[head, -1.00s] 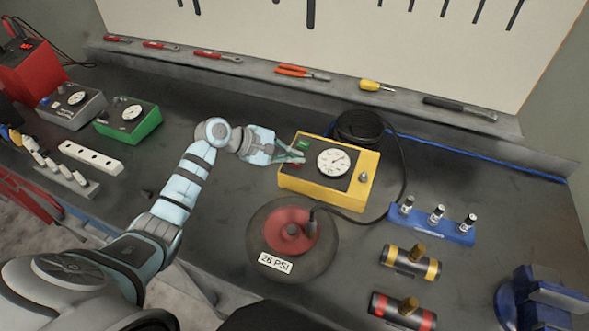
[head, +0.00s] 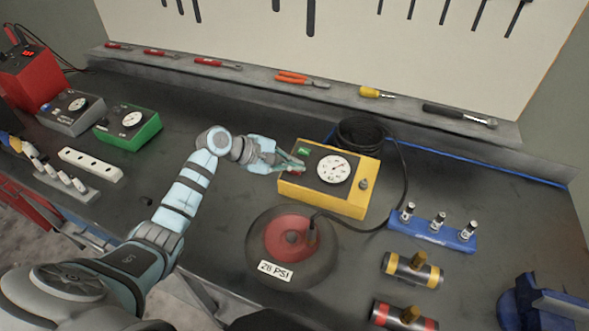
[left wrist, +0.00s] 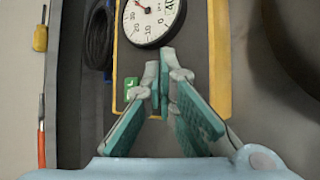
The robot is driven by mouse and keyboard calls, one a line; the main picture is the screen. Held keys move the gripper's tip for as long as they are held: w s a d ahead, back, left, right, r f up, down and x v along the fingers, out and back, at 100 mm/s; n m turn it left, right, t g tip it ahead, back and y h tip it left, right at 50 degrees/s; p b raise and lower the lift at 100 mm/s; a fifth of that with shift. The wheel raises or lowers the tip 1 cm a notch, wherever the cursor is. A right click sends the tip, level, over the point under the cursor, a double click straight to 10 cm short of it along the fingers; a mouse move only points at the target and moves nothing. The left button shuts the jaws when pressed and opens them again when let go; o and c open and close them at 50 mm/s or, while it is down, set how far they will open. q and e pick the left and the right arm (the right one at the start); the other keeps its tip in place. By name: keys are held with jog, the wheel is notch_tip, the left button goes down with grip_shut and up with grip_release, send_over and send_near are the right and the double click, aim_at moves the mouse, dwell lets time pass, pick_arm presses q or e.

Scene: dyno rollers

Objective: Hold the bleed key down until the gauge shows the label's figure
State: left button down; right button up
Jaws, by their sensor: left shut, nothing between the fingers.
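The yellow gauge box (head: 322,203) stands on the bench with a round white gauge (head: 334,169) on its dark top. A green key (head: 304,151) sits on the left of that top, and a bit of red (head: 293,173) shows beside my fingers. My left gripper (head: 301,164) is shut and empty, its tips over the box's left part. In the left wrist view the tips (left wrist: 166,55) are near the gauge (left wrist: 152,18) and green key (left wrist: 131,84); what lies under them is hidden. The gauge is cut off; I cannot read its exact figure. The label (head: 275,271) reads 26 or 28 PSI. My right gripper is not seen.
A dark round wheel with a red hub (head: 275,235) bears the label and joins a black hose. A blue rack (head: 445,236), yellow-banded and red-banded cylinders (head: 402,268) and a blue vise (head: 535,300) are right. Green (head: 140,131) and grey boxes stand left.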

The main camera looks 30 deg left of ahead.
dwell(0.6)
pick_arm(q)
jog(key=shift+w+f, duration=0.1)
jog(key=shift+f, duration=0.3)
jog(key=shift+f, duration=0.4)
dwell(6.6)
